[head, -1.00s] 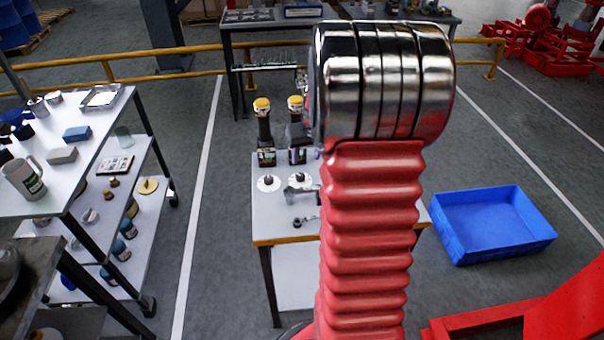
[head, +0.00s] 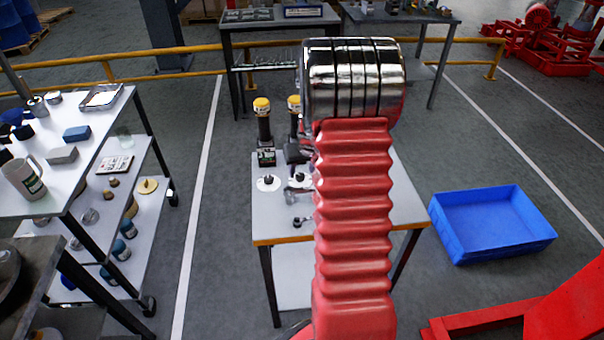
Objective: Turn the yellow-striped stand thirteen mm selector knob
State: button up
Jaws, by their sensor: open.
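In front of each is a white disc with a small dark knob, the left knob (head: 268,180) and the right knob (head: 300,178); I cannot tell which is the thirteen mm one.
The white table (head: 275,222) has an orange front edge and small metal parts beside my arm. A blue bin (head: 492,224) lies on the floor at right. A loaded shelf cart (head: 85,150) stands at left. A yellow rail (head: 130,68) runs behind.

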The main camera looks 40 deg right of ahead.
aim_at(301, 175)
jog(key=shift+x, duration=1.95)
jog(key=shift+c, duration=0.4)
jog(key=c, duration=0.9)
jog(key=shift+s+d, duration=0.1)
jog(key=shift+d, duration=0.15)
jog(key=shift+c, duration=0.3)
jog(key=shift+a, duration=0.1)
